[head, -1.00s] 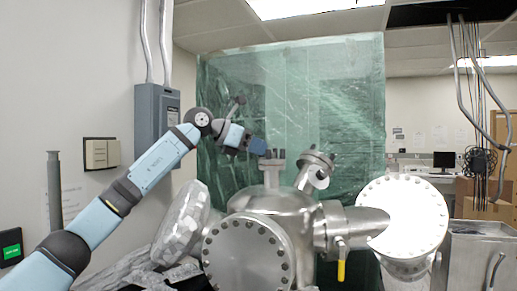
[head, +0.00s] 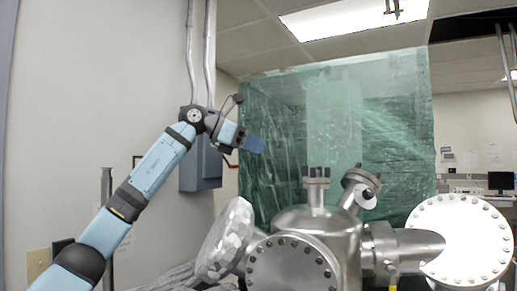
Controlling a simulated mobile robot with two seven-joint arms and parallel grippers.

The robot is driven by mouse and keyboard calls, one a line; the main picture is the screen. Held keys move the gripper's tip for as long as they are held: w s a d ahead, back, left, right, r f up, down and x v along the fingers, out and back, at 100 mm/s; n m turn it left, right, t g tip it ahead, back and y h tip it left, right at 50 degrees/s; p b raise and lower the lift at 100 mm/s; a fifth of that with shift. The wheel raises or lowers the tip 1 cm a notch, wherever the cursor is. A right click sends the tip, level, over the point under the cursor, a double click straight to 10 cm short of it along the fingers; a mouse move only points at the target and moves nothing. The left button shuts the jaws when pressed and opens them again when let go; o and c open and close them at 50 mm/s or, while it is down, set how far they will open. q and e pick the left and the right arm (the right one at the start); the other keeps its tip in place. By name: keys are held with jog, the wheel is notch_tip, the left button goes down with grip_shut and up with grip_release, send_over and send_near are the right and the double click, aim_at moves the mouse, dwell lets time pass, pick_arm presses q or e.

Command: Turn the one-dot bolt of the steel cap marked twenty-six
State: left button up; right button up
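A steel vacuum chamber (head: 318,221) stands at the lower right in the head view. It has several bolted round caps: a front cap (head: 292,268), cut off by the lower edge, a bright right cap (head: 462,242), and a tilted, foil-like left cap (head: 224,240). No number or dot mark is legible, so I cannot tell which cap is twenty-six or which bolt has one dot. My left gripper (head: 254,145) is in the air above and left of the chamber, apart from it. Its finger opening is too small to judge. My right gripper is not in view.
A grey electrical box (head: 200,160) with conduits is on the left wall behind my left arm. Green translucent sheeting (head: 340,130) hangs behind the chamber. Two upright ports, one vertical (head: 316,185) and one tilted (head: 360,187), rise from the chamber top.

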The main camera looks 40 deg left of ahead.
aim_at(305, 170)
pick_arm(q)
jog(key=w+a+m+g+h+p, duration=0.4)
jog(key=w+m+g+h+p, duration=0.15)
jog(key=p, duration=0.45)
jog(key=f+p+x, duration=0.1)
jog(key=p+x, duration=0.1)
jog(key=x, duration=1.1)
jog(key=shift+w+y, duration=0.25)
jog(key=shift+y, duration=0.2)
jog(key=shift+a+f, duration=0.1)
grip_shut()
